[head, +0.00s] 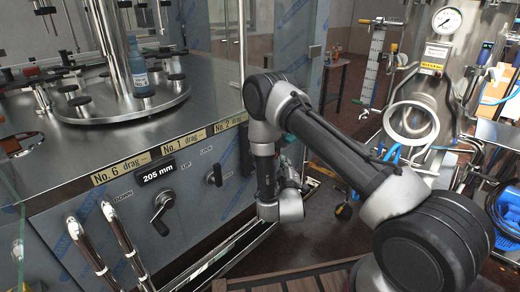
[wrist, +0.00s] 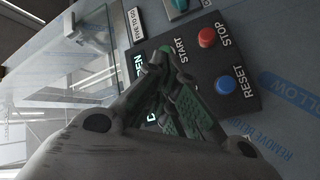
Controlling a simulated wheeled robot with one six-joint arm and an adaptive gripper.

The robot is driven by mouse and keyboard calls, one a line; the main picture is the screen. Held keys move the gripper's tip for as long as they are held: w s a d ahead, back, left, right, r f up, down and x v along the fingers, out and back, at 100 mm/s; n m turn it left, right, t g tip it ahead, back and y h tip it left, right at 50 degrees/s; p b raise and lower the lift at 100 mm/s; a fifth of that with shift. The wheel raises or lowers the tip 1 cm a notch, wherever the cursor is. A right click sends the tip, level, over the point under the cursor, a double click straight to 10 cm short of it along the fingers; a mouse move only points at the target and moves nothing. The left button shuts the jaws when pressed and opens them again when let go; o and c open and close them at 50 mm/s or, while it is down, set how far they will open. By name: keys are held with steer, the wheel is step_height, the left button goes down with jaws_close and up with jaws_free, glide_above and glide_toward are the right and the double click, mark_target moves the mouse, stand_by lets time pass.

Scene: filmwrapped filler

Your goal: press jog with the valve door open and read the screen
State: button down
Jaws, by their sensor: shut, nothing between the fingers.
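In the wrist view my gripper (wrist: 160,62) is shut and empty, its fingertips over a black control panel (wrist: 250,103). The panel has a red STOP button (wrist: 206,38) and a blue RESET button (wrist: 225,85). A green button (wrist: 166,48) beside the START label is partly covered by the fingertips; I cannot tell whether they touch it. Green lettering on a dark screen (wrist: 137,68) ends in "PEN"; the rest is hidden by my fingers. I see no button marked jog, and cannot make out the valve door. In the head view my gripper is hidden.
A teal knob (wrist: 180,4) and a white label (wrist: 136,22) sit above the panel. In the head view the steel machine carries a "205 mm" display (head: 158,173), a crank (head: 162,210) and a turntable with a blue bottle (head: 138,75). A pressure gauge (head: 447,20) stands at right.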

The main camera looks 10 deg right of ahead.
steer(key=w+a, duration=0.5)
steer(key=w, duration=0.2)
stand_by(0.6)
steer(key=shift+w+a, duration=0.2)
steer(key=shift+w, duration=0.05)
stand_by(1.1)
steer(key=shift+w+a, duration=0.15)
steer(key=shift+w, duration=0.05)
steer(key=shift+w+a, duration=0.5)
steer(key=shift+w, duration=0.2)
stand_by(1.1)
steer(key=shift+s+d, duration=0.75)
steer(key=shift+s, duration=0.3)
steer(key=shift+s+d, duration=0.75)
steer(key=shift+s, duration=0.3)
steer(key=shift+s+d, duration=0.75)
steer(key=shift+s, duration=0.25)
